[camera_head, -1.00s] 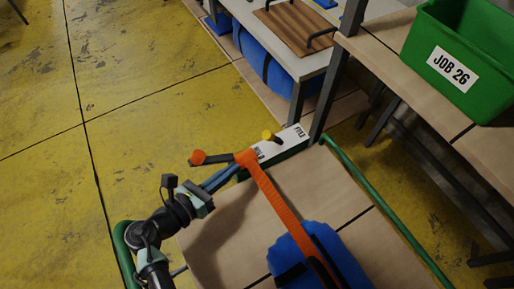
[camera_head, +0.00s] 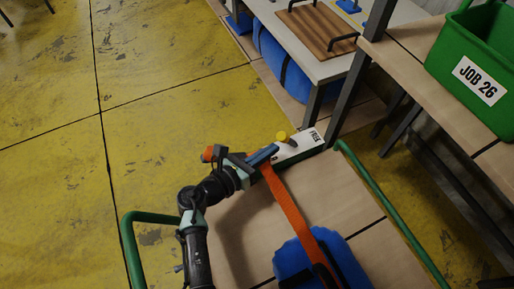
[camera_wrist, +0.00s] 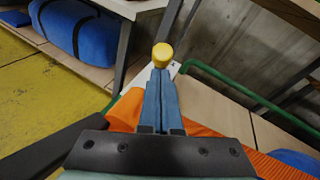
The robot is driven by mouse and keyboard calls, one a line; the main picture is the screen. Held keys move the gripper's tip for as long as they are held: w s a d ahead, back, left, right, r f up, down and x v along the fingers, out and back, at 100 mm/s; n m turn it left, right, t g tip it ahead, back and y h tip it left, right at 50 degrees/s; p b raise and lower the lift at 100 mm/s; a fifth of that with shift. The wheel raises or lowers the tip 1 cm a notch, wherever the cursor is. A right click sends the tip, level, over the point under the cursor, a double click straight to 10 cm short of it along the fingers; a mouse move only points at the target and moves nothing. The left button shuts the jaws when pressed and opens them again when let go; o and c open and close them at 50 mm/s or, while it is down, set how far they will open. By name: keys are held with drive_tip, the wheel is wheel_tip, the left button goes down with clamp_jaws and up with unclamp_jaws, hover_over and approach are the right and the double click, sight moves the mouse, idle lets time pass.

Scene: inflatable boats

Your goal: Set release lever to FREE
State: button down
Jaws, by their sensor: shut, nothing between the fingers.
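A white plate (camera_head: 301,147) at the far end of a wooden bench top bears a FREE label at its right end. A yellow-knobbed lever (camera_head: 282,136) stands on it, with the knob left of that label. My gripper (camera_head: 275,149) is shut and empty, its blue fingers over the plate's left part, close to the knob. In the wrist view the yellow knob (camera_wrist: 162,55) is just beyond the fingertips (camera_wrist: 160,75); I cannot tell whether they touch. The plate's left end, with the other label, is hidden by my gripper.
An orange strap (camera_head: 287,203) runs from beside the plate to a blue roll (camera_head: 318,262). An orange-tipped dark handle (camera_head: 208,153) is partly hidden behind my gripper. Green rails (camera_head: 395,215) flank the bench. A green JOB 26 bin (camera_head: 440,62) stands at right.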

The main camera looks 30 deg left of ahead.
drive_tip(key=shift+w+d+f, duration=0.1)
drive_tip(key=shift+w+d, duration=0.05)
drive_tip(key=shift+w, duration=0.2)
